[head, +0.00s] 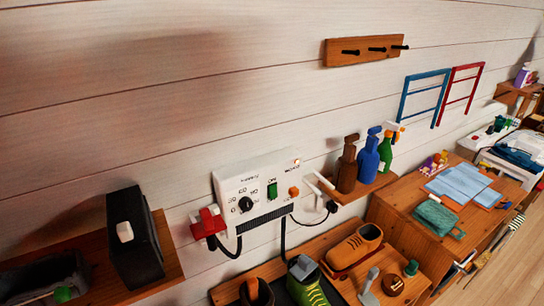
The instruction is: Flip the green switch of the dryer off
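The dryer (228,187) is a white control box on the pale plank wall, near the middle of the head view. Its green switch (272,190) sits on the front face, between a black dial (245,204) and a small orange part (293,192). The switch looks unobstructed. I cannot tell from its tilt whether it is on or off. Black cables run from the box down and to the sides. Neither of my grippers shows in the head view.
Below the dryer, a wooden tray (226,289) holds shoes, including a green boot (308,287) and an orange-brown shoe (354,246). A red wall fitting (208,222) is left of the dryer. Spray bottles (368,160) stand right. A black box (134,240) is on the left shelf.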

